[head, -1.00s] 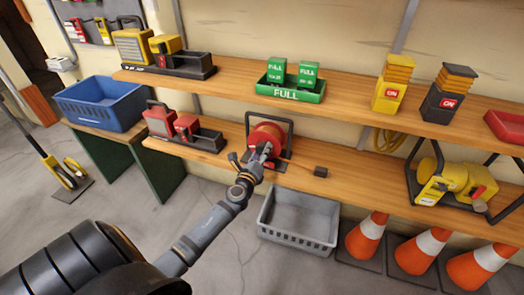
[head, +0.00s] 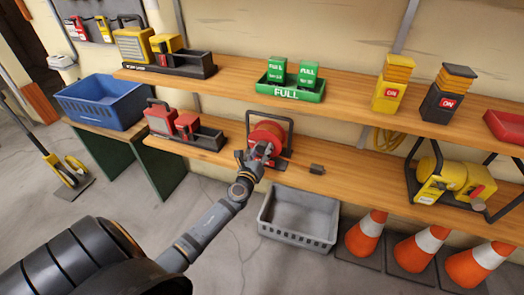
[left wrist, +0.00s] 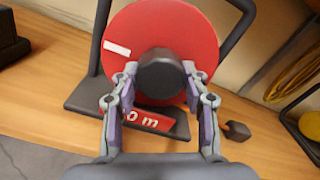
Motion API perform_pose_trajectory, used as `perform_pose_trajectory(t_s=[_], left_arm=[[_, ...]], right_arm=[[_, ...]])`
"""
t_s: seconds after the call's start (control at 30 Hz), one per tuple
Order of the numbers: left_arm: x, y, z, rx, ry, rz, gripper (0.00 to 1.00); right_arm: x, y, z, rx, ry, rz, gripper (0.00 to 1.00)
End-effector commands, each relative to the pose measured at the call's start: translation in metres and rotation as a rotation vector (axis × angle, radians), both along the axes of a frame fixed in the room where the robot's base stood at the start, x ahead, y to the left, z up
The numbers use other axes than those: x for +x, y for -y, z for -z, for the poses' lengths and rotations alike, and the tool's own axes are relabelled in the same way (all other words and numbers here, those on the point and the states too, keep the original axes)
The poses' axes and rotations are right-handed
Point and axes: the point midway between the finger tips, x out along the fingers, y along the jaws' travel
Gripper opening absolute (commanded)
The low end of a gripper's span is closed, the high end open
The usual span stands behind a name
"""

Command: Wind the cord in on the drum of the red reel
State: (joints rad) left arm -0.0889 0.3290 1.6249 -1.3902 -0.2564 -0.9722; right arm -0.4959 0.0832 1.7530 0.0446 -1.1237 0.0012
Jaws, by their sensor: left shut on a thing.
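The red reel (head: 268,131) stands upright in its black frame on the lower wooden shelf. It fills the top of the left wrist view (left wrist: 195,28), with a white mark on its red face. My left gripper (head: 250,160) is at the front of the reel. In the left wrist view my left gripper (left wrist: 160,88) is shut on the dark round knob (left wrist: 161,72) on the reel's face. A small dark block (head: 317,169) lies on the shelf right of the reel. My right gripper is not in view.
A red-lidded tool (head: 160,119) and black tray (head: 205,139) stand left of the reel. A grey crate (head: 300,217) and traffic cones (head: 366,235) are below. The upper shelf (head: 345,98) overhangs behind. The shelf right of the block is clear up to the yellow machine (head: 450,178).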

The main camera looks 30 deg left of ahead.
Motion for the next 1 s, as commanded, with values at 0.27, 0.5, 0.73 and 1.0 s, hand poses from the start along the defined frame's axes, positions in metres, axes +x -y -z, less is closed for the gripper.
perform_pose_trajectory(t_s=[0.27, 0.5, 0.73, 1.0], left_arm=[[-0.001, 0.0, 0.002, -0.003, -0.003, 0.001, 0.66], [0.0, 0.0, 0.001, -0.002, -0.001, 0.001, 0.69], [-0.018, 0.004, 0.003, -0.001, -0.004, 0.002, 0.69], [-0.082, 0.02, 0.003, 0.0, -0.006, 0.002, 0.69]], right_arm=[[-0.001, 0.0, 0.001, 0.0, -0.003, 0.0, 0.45], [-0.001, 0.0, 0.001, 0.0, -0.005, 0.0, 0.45], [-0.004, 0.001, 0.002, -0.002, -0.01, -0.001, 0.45], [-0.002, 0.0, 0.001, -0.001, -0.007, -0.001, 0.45]])
